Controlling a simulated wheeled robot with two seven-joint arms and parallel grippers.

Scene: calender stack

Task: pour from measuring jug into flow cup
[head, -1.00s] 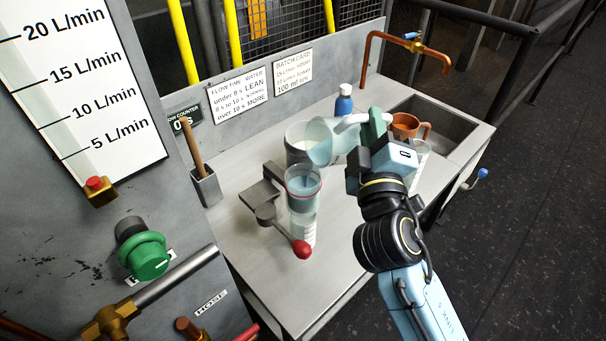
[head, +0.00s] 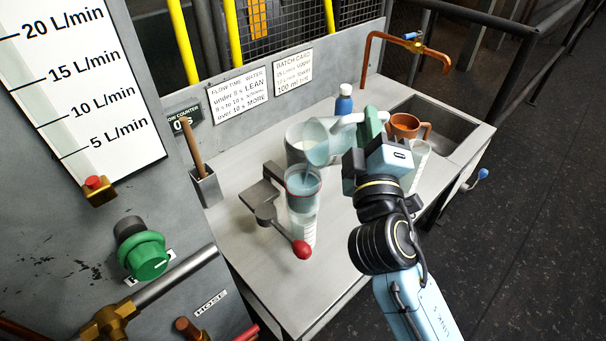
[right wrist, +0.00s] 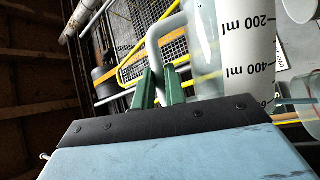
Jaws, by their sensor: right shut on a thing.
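The measuring jug (head: 319,143) is a clear vessel with a pale handle, tilted to the left with its mouth just above the flow cup. My right gripper (head: 368,128) has green fingers shut on the jug's handle. The right wrist view shows the fingers (right wrist: 157,88) at the handle and the jug's scale (right wrist: 248,60). The flow cup (head: 303,180) is a clear cup with a reddish rim, held in a grey bracket. Bluish liquid shows in it, and a thin stream appears at the jug's lip. A graduated clear cylinder (head: 302,228) stands below the cup. My left gripper is not in view.
A blue bottle (head: 343,105), an orange-brown jug (head: 405,125) and a sink (head: 450,125) lie beyond. A red ball knob (head: 302,249) sticks out by the cylinder. The bench's front is clear.

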